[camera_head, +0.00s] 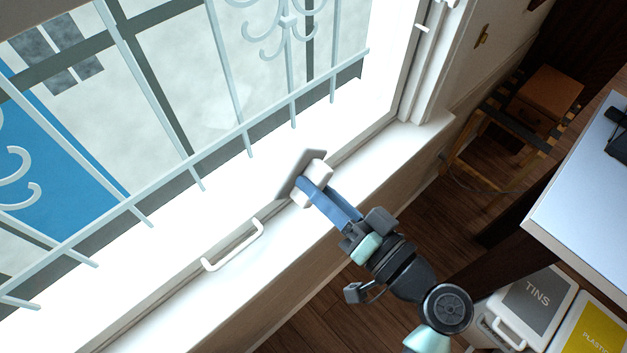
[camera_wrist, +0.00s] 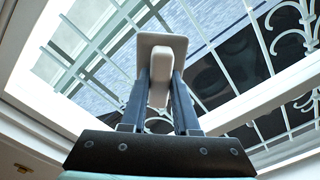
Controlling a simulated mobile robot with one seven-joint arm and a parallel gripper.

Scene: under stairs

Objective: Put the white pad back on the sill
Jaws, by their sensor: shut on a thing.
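The white pad (camera_head: 292,178) is a flat plate with a pale block-like grip on its back. It is in my gripper (camera_head: 311,187), whose blue fingers are shut on that grip. In the wrist view the pad (camera_wrist: 175,43) stands beyond the fingertips, and my gripper (camera_wrist: 160,95) has its two fingers on either side of the grip. The white sill (camera_head: 388,150) runs along the window under my gripper. In the head view the pad overlaps the window frame just beyond the sill, its plate tilted. I cannot tell whether it touches anything.
A white bar handle (camera_head: 233,246) sticks up from the window frame left of my gripper. Pale bars (camera_head: 240,135) stand outside the window. The visible sill looks bare.

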